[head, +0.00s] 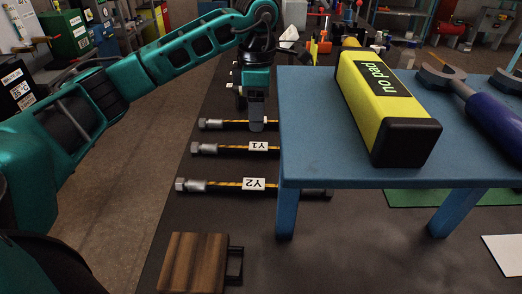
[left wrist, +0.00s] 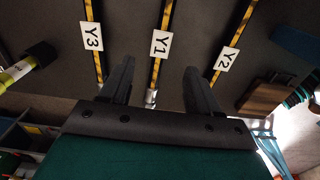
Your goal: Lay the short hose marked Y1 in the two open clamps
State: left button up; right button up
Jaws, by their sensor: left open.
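The hose marked Y1 (head: 205,149) lies on the dark bench in the head view, yellow-and-black with a metal end fitting and a white label. Its right part is hidden by the blue table. My left gripper (head: 257,127) is open and empty, pointing down over the far hose, just beyond Y1. In the left wrist view, the Y1 label (left wrist: 160,43) shows between and ahead of the spread fingers of my left gripper (left wrist: 158,67). I cannot make out the two open clamps. My right gripper is not in view.
Hose Y2 (head: 195,185) lies nearer and hose Y3 (left wrist: 92,37) farther than Y1. A blue table (head: 310,150) stands over their right ends, bearing a yellow-black block (head: 385,105) and a blue-handled tool (head: 490,120). A wooden block (head: 195,262) is at the front.

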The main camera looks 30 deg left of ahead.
aim_at(258, 145)
pick_arm(q)
notch_tip(258, 145, down, 8)
jog(key=shift+d+f, duration=0.1)
jog(key=shift+f, duration=0.1)
grip_shut()
dwell(0.8)
